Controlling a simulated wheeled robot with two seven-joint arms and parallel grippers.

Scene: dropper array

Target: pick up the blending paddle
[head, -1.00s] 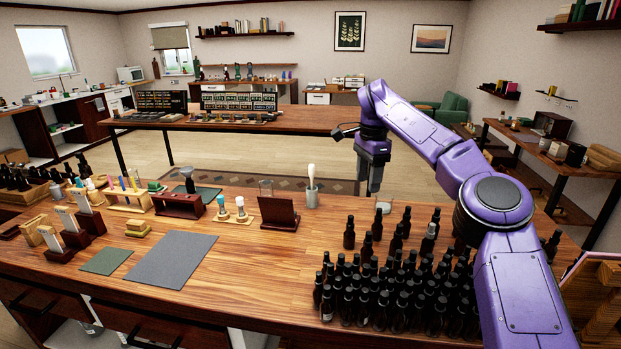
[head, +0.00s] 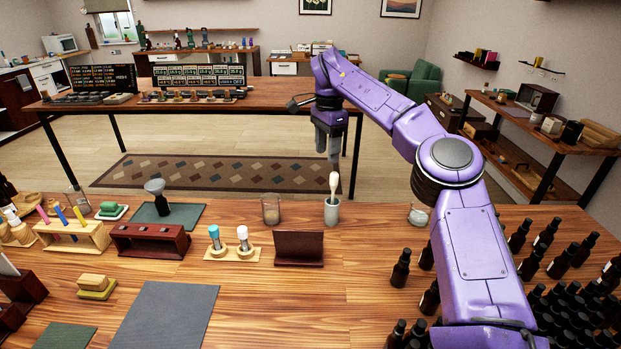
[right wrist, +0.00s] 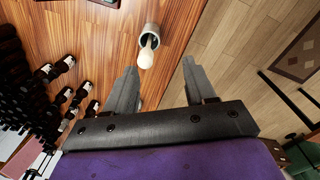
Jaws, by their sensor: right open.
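The blending paddle (head: 333,184) has a pale, rounded top and stands upright in a grey cup (head: 332,212) near the back edge of the wooden table. It also shows in the right wrist view (right wrist: 147,56), beyond my fingertips and a little left of the middle between them. My right gripper (head: 334,164) is open and empty, and in the head view it lines up just above the paddle. Its two spread fingers show in the right wrist view (right wrist: 159,66). The paddle's lower part is hidden in the cup. My left gripper is not in view.
A dark wooden stand (head: 299,249) and a clear glass (head: 271,209) stand left of the cup. A glass jar (head: 419,214) stands to its right. Many dark bottles (head: 400,268) fill the table's right side. The tabletop in front of the cup is clear.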

